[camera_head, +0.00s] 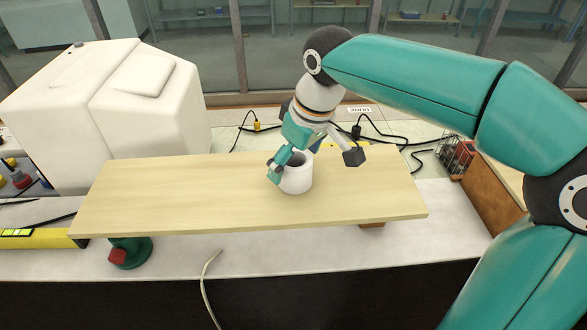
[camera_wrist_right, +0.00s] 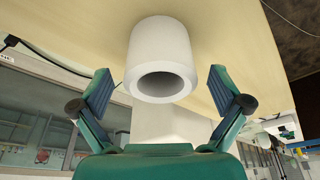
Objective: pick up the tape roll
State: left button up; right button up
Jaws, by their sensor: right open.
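The tape roll (camera_head: 297,180) is a white cylinder with a dark hole in its top. It stands upright on the pale wooden board (camera_head: 160,195). My right gripper (camera_head: 313,163) is open and tilted above the roll, with one finger in front of the roll's left side and the other out to the right. In the right wrist view the roll (camera_wrist_right: 160,50) lies ahead, in line with the gap between the spread fingertips (camera_wrist_right: 160,88), with clear space on both sides. The gripper holds nothing. My left gripper is not in view.
A large white tank (camera_head: 110,110) stands behind the board's left end. A green support with a red knob (camera_head: 118,256) is under the board's front left. Black cables (camera_head: 385,130) lie behind the board, and a wire basket (camera_head: 457,157) is at right. The board is otherwise bare.

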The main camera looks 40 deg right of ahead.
jog(key=x, duration=0.2)
jog(key=shift+w+f, duration=0.15)
jog(key=shift+f, duration=0.1)
jog(key=c, duration=1.2)
jog(key=shift+c, duration=0.4)
jog(key=shift+r, duration=0.15)
